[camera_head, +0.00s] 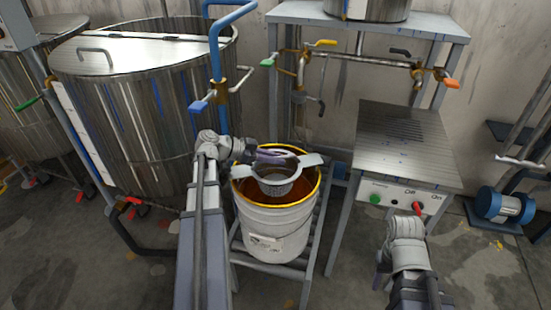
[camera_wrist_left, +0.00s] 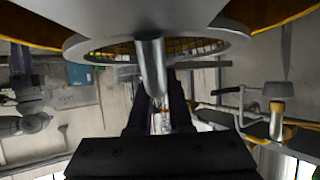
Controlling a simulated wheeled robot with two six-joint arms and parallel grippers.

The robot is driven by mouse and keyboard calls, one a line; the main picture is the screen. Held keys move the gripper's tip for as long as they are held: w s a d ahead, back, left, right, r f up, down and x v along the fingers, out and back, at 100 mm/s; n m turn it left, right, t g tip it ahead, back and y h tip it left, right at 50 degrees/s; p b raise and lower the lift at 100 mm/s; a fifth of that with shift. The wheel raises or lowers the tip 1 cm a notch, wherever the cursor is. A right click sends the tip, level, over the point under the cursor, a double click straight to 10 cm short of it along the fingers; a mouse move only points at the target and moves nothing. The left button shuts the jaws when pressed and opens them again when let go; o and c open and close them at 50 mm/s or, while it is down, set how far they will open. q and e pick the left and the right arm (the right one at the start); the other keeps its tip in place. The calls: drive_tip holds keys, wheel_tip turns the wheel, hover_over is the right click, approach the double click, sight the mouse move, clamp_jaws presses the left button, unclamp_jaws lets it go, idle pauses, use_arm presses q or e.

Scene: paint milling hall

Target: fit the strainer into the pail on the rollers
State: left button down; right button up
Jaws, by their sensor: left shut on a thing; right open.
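The strainer (camera_head: 277,188) is a grey mesh cup with a wide collar and two flat side tabs. It is level in the mouth of the white pail (camera_head: 272,232), which has a yellow rim and stands on the rollers (camera_head: 318,222). The tabs reach across the rim; I cannot tell whether they touch it. My left gripper (camera_head: 270,155) is shut on the strainer at its far side. In the left wrist view the strainer's collar (camera_wrist_left: 85,45) and a round grip between the fingers show close up. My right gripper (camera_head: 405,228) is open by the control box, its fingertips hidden.
A large steel tank (camera_head: 150,110) stands left of the pail. A bench (camera_head: 405,140) with a control panel, a green button and a red switch stands to the right. Pipes with colored valve handles are behind. A blue motor (camera_head: 503,205) is at far right.

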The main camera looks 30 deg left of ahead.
use_arm(q)
drive_tip(key=shift+f+b, duration=0.4)
drive_tip(key=shift+f, duration=0.3)
drive_tip(key=c, duration=0.8)
unclamp_jaws()
drive_tip(key=shift+o, duration=0.2)
drive_tip(key=shift+r, duration=0.1)
drive_tip(key=p+v, duration=0.3)
drive_tip(key=v, duration=0.3)
drive_tip(key=shift+a+r, duration=0.1)
drive_tip(key=shift+r, duration=0.05)
drive_tip(key=shift+s+a+r, duration=0.2)
drive_tip(key=shift+s+a, duration=0.3)
drive_tip(key=shift+s, duration=0.05)
